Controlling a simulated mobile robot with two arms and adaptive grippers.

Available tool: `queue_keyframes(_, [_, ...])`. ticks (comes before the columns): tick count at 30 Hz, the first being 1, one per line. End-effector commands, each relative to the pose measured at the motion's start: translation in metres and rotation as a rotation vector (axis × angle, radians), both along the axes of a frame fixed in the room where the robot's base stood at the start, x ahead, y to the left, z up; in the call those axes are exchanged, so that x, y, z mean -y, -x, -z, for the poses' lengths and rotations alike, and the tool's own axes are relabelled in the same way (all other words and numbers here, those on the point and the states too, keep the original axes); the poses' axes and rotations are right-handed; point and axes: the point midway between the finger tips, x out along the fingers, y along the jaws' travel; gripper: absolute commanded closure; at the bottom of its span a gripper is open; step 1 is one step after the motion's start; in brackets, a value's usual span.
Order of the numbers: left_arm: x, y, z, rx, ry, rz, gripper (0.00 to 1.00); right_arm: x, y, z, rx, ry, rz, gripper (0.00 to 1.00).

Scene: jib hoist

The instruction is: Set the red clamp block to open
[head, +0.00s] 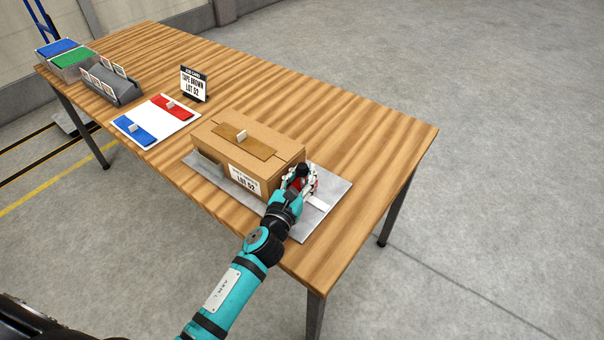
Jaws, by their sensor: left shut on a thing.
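The red clamp block (315,185) sits on the grey metal plate (306,226), at the right end of the cardboard box (212,147). My left gripper (299,179) is shut on the block and hides most of it; only small red parts show beside the fingers. The block's exact setting cannot be made out. The box has a brown top panel with a pale tab and a front label reading LOT and a number. My right gripper is not in view.
A white board (183,119) with red and blue tabbed pieces lies left of the box. Behind it stand a lot card (194,84), a grey card rack (111,86) and blue and green bins (72,62). The wooden table's right part is clear.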

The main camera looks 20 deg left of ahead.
Motion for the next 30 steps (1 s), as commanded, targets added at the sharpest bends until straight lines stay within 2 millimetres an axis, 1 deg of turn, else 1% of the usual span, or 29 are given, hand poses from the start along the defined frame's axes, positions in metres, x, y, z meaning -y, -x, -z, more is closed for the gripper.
queue_keyframes(1, [0.015,0.006,0.005,-0.005,0.006,0.013,1.00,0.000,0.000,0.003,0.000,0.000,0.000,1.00])
queue_keyframes(3, [0.028,0.011,0.005,-0.005,0.006,0.015,1.00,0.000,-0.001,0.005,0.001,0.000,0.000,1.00])
queue_keyframes(6, [0.039,0.015,0.005,-0.005,0.005,0.013,1.00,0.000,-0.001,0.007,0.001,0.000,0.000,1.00])
queue_keyframes(9, [0.043,0.016,0.004,-0.005,0.005,0.013,1.00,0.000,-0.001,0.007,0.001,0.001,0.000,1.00])
queue_keyframes(15, [0.044,0.017,0.004,-0.006,0.005,0.016,1.00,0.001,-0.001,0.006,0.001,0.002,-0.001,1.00])
queue_keyframes(16, [0.044,0.017,0.005,-0.007,0.004,0.016,0.79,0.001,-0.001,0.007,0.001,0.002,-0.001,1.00])
queue_keyframes(19, [0.043,0.017,0.004,-0.006,0.005,0.015,0.66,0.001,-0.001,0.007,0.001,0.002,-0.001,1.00])
queue_keyframes(20, [0.043,0.017,0.004,-0.005,0.005,0.015,0.64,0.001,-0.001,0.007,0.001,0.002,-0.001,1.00])
queue_keyframes(27, [0.041,0.016,0.002,-0.003,0.003,0.012,0.64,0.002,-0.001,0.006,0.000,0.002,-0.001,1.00])
queue_keyframes(30, [0.041,0.022,0.003,-0.003,0.003,0.011,0.64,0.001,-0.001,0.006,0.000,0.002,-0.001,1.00])
